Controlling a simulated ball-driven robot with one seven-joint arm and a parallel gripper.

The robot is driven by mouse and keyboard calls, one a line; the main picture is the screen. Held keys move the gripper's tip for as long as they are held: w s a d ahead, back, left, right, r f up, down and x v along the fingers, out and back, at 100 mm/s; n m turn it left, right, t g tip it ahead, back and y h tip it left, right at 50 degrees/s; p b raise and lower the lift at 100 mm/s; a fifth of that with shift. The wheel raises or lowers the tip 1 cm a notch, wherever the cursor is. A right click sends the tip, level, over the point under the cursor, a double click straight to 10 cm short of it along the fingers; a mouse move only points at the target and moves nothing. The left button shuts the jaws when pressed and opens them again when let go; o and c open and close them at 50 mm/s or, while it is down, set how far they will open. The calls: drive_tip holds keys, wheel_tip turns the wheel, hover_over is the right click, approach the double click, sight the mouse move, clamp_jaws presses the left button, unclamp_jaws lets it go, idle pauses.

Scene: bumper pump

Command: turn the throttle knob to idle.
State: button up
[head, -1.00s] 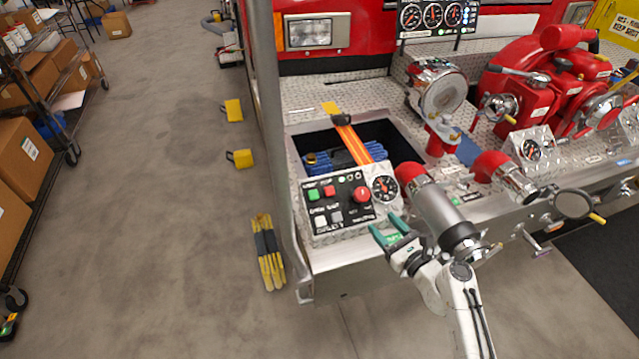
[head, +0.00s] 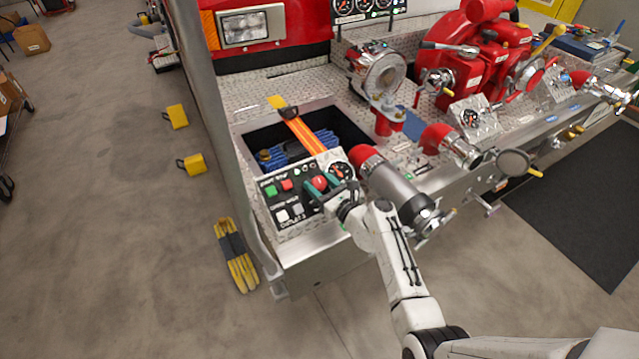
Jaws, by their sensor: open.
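The throttle knob (head: 319,182) is a red round knob on the right part of the small control panel (head: 285,228), just left of a black dial gauge. My gripper (head: 327,190), with teal fingertips, is open at the knob, reaching in from the lower right. The fingers partly cover the knob's lower edge and the panel around it. I cannot tell whether they touch the knob or which setting it points to.
A green button (head: 270,190) and a red button (head: 287,185) sit left of the knob. A dark bin with blue hose (head: 321,141) and an orange strap (head: 303,134) lies behind the panel. A grey cylindrical fitting (head: 396,190) stands close right of my gripper.

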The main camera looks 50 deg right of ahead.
drive_tip(key=c, duration=0.7)
drive_tip(key=shift+w+n+y, duration=0.1)
drive_tip(key=shift+n+y, duration=0.2)
drive_tip(key=shift+n, duration=0.1)
